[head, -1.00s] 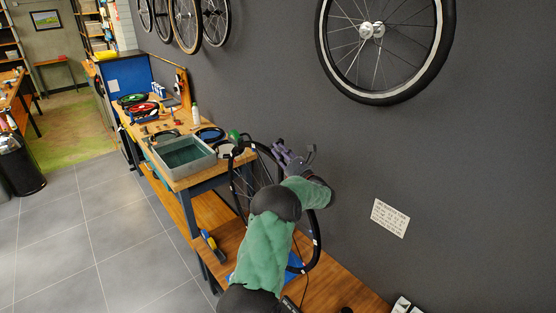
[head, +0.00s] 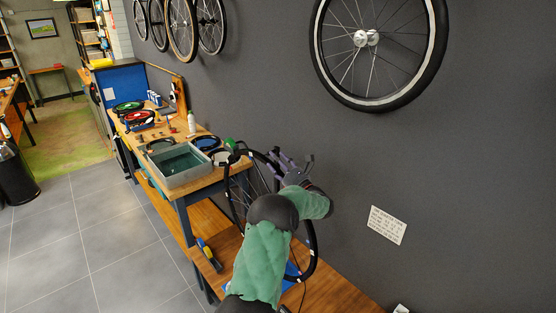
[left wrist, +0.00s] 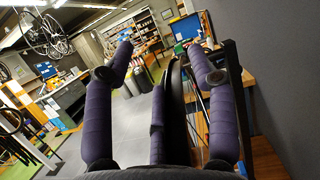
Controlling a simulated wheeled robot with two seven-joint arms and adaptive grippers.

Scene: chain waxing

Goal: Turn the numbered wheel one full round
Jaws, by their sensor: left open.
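The numbered wheel (head: 312,254) stands upright with a black rim and small white marks, beside the end of the workbench. My left arm hides much of its middle and lower part. My left gripper (head: 295,160) is at the upper right of the wheel, close to the rim, with its purple fingers apart. In the left wrist view the open gripper (left wrist: 160,48) has the dark rim of the wheel (left wrist: 174,110) between its two fingers, nearer the right one. I cannot tell whether a finger touches the rim. My right gripper does not show.
A grey tub (head: 182,167) and several tools lie on the workbench (head: 207,180) left of the wheel. A low wooden bench (head: 335,288) runs beneath it. The dark wall with a white sign (head: 387,224) is close on the right. Floor is free at left.

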